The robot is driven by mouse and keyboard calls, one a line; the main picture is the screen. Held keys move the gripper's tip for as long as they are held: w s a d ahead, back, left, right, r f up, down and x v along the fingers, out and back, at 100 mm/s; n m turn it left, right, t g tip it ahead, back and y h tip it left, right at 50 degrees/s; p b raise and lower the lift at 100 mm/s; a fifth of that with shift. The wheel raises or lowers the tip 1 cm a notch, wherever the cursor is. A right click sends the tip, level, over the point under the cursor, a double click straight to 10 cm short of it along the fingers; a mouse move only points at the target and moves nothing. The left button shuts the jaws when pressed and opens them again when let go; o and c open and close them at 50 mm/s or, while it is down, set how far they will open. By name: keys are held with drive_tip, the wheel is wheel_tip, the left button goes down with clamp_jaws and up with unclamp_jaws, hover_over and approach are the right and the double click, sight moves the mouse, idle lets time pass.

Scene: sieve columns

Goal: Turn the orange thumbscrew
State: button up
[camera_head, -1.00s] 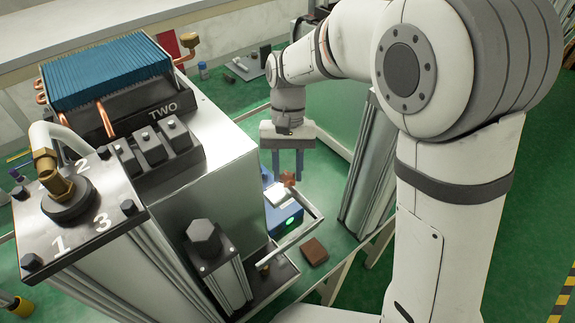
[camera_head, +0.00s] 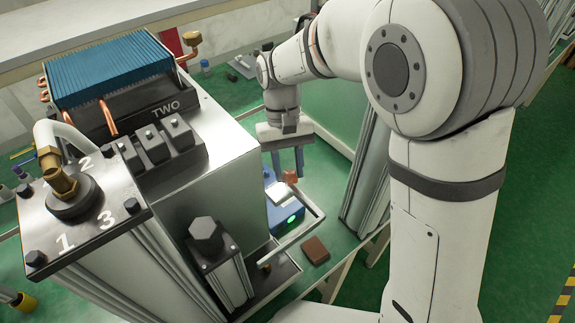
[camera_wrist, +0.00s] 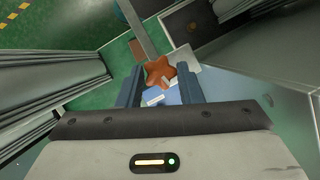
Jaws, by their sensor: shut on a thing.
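The orange thumbscrew (camera_head: 290,177) is a small lobed knob above a blue box (camera_head: 287,216), beside the tall metal cabinet. In the wrist view the thumbscrew (camera_wrist: 160,72) shows as a star-shaped head between the two blue-grey fingers. My gripper (camera_head: 288,170) points down with its fingertips at the thumbscrew, and is shut on it. In the wrist view my gripper (camera_wrist: 160,78) has one finger on each side of the knob. The contact faces and the shaft under the knob are hidden.
The metal cabinet marked TWO (camera_head: 225,155) stands close left of my gripper. A metal bar (camera_head: 298,238) runs near the blue box. A brown block (camera_head: 315,250) lies on the green surface in front. Upright metal profiles (camera_head: 362,180) stand to the right.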

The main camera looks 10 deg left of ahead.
drive_tip(key=o, duration=1)
drive_tip(key=shift+w+r, duration=0.1)
drive_tip(key=shift+w, duration=0.05)
drive_tip(key=shift+b+v, duration=0.6)
drive_tip(key=shift+v, duration=3.25)
